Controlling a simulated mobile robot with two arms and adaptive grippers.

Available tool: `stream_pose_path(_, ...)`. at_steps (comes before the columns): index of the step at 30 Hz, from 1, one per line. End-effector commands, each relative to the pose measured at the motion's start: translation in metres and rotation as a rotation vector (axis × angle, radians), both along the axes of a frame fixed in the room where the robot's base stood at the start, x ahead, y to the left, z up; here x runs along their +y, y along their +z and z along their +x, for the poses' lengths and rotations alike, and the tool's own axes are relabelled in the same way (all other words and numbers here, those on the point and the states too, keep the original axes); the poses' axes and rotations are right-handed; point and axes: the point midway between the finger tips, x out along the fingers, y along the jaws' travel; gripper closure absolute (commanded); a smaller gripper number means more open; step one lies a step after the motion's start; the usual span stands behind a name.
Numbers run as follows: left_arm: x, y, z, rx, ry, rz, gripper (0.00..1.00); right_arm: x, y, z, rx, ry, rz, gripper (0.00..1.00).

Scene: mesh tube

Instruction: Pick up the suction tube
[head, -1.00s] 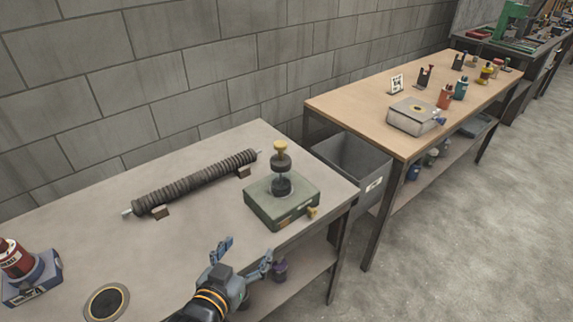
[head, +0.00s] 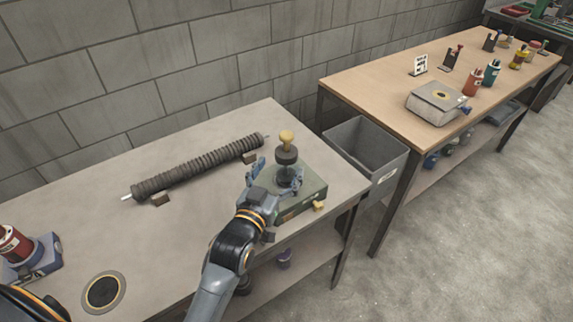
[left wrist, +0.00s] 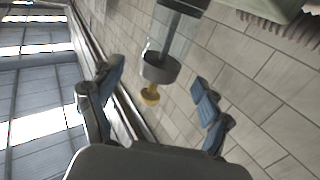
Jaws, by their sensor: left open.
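An upright tube (head: 287,155) with a yellow knob and dark rings stands on a green box (head: 312,190) at the right end of the near table; I take it for the suction tube. In the left wrist view the tube (left wrist: 160,68) shows a clear wall, a dark collar and the yellow knob. My left gripper (head: 276,175) is open beside the tube, low over the green box. Its fingers (left wrist: 159,75) appear on either side of the tube in the wrist view. Contact cannot be told. The tube's lower part is partly hidden by the gripper. My right gripper is not in view.
A dark ribbed roller (head: 195,170) lies on small supports behind and left. A red container (head: 15,245) on a blue base and a round disc (head: 104,291) are at the left. A grey bin (head: 365,150) stands between the tables. The near table's middle is clear.

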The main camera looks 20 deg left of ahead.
Motion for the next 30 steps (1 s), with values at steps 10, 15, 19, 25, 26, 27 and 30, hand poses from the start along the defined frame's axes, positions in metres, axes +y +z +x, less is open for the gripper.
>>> stream_pose_path(10, -0.002, 0.003, 0.046, -0.001, 0.0, 0.0, 0.22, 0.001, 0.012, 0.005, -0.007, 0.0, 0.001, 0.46)
stream_pose_path(15, -0.002, 0.002, 0.05, 0.0, 0.0, 0.0, 0.22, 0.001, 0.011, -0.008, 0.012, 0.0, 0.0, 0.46)
stream_pose_path(19, -0.002, 0.001, 0.05, 0.0, 0.0, 0.0, 0.24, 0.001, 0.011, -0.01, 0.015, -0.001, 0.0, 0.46)
stream_pose_path(25, -0.002, 0.001, 0.05, 0.0, 0.0, 0.0, 0.65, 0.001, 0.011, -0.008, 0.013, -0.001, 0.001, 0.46)
stream_pose_path(26, -0.002, 0.001, 0.05, 0.0, 0.0, 0.0, 0.71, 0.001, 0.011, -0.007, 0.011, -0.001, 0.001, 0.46)
stream_pose_path(27, -0.002, 0.001, 0.05, 0.0, 0.0, 0.0, 0.79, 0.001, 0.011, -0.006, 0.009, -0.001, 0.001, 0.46)
stream_pose_path(30, -0.002, 0.002, 0.05, -0.002, 0.0, 0.0, 0.93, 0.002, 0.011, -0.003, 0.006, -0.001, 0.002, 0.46)
